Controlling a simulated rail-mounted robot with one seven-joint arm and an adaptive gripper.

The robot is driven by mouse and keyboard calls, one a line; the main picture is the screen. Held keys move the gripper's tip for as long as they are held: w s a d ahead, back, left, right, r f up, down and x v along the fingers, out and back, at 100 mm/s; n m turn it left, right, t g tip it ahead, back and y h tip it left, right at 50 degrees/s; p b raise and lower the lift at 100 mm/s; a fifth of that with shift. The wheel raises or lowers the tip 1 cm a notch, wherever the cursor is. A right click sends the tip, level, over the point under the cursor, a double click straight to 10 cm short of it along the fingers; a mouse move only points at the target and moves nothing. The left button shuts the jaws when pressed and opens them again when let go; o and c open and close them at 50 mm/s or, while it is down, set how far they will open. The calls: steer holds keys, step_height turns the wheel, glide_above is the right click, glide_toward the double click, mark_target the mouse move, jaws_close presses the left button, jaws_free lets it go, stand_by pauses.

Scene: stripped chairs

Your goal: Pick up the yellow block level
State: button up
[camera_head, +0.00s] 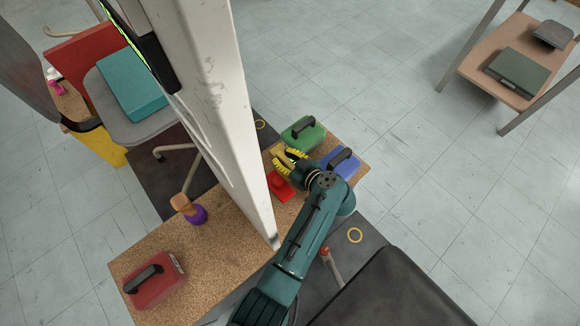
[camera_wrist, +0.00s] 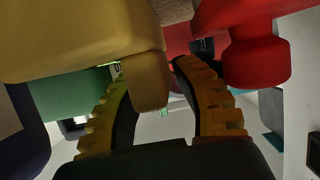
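The yellow block level shows in the wrist view as a large dull-yellow body (camera_wrist: 85,38) at the upper left. A narrower yellow part of it hangs down near the two fingertips. In the head view, only a little yellow (camera_head: 284,161) shows at the fingers, and it is hard to tell apart from the finger pads. My gripper (camera_head: 289,158) is over the far end of the cork-topped table (camera_head: 225,232). Its yellow-ridged fingers also show in the wrist view (camera_wrist: 150,82), standing apart. I cannot tell whether they touch the block.
Around my gripper stand a green block level (camera_head: 303,134), a blue one (camera_head: 343,165) and a red one (camera_head: 280,188). A white post (camera_head: 225,110) rises close to the left of my arm. A purple-based item (camera_head: 194,214) and another red block level (camera_head: 155,284) lie nearer.

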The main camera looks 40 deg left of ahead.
steer(key=shift+a, duration=0.2)
steer(key=shift+d, duration=0.15)
steer(key=shift+c, duration=0.5)
jaws_close()
